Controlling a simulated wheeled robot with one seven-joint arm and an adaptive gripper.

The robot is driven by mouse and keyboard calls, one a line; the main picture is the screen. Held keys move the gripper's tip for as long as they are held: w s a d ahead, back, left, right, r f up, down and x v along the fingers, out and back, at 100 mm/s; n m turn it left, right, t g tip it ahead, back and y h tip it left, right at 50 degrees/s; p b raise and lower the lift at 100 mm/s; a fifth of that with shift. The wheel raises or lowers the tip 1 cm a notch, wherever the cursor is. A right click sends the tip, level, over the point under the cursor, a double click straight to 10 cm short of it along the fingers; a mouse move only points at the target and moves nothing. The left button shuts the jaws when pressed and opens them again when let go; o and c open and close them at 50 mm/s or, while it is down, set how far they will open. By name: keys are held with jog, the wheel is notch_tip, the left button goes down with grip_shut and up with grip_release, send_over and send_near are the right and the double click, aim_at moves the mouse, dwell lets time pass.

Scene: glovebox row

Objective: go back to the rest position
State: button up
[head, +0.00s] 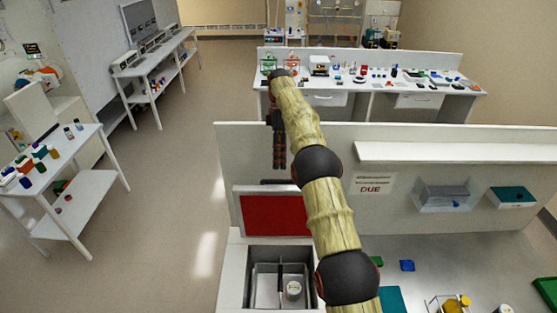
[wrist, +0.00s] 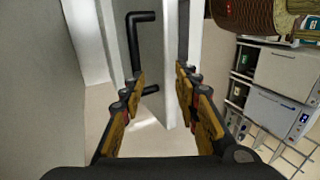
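My arm reaches up and away over the near bench in the head view. My gripper (head: 279,165) hangs down at its far end, in front of the upright white partition (head: 250,160) and above the red panel (head: 270,215). In the wrist view my gripper (wrist: 162,76) has its two fingers apart, with nothing visible held between them. A black bar handle (wrist: 134,45) on a pale panel shows beyond the fingers. I cannot tell how far it is from them.
A shelf (head: 450,153) and a clear bin (head: 443,196) are on the partition at right. A side table (head: 92,185) stands at left. The floor (head: 175,200) between is clear.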

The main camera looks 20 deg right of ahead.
jog(key=shift+r, duration=0.1)
jog(key=s+a+f+m+t+h+b, duration=0.1)
jog(key=s+a+m+t+b, duration=0.25)
jog(key=s+b, duration=0.7)
jog(key=s+a+m+t+b, duration=0.25)
jog(key=s+m+b, duration=0.25)
jog(key=s+b, duration=0.55)
jog(key=s+a+f+m+t+b, duration=0.1)
jog(key=s+f+m+t+b, duration=0.3)
jog(key=s+f+b, duration=1)
jog(key=s+f+m, duration=0.1)
jog(key=s+f, duration=0.8)
jog(key=shift+a+f+m+t+h, duration=0.15)
jog(key=shift+f+m+t+h, duration=0.15)
jog(key=shift+m, duration=0.05)
